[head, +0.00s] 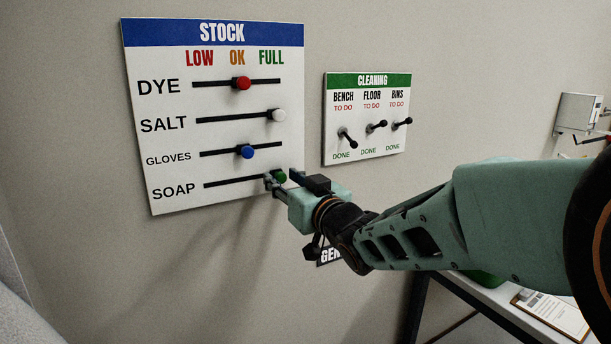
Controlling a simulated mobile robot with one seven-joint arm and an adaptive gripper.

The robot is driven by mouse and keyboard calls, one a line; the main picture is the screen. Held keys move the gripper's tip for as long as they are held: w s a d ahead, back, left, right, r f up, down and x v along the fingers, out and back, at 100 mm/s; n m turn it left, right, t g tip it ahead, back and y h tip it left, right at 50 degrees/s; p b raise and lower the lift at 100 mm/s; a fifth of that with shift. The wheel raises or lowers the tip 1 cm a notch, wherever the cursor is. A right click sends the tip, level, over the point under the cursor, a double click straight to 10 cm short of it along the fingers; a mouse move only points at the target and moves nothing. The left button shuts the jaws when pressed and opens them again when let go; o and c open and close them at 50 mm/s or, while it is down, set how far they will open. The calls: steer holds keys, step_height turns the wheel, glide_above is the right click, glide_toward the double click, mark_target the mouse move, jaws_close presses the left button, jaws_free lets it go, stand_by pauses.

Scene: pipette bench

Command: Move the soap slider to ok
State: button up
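The STOCK board (222,190) hangs on the wall at the left, with LOW, OK and FULL marked along its top. The soap slider (281,176) has a green knob at the right end of the lowest track, under FULL. My gripper (279,179) is at this knob, with one finger on its left and the other at its right. The fingers stand apart around the knob. Whether they touch it I cannot tell. My gripper hides part of the track's right end.
The dye (243,83) and gloves (247,152) knobs sit near OK; the salt knob (278,115) sits near FULL. A CLEANING board (367,160) with levers hangs to the right. A table with a clipboard (552,316) is at lower right, beyond my arm.

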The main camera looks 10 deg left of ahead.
steer(key=shift+w, duration=0.1)
jaws_close()
stand_by(0.3)
steer(key=shift+a, duration=0.15)
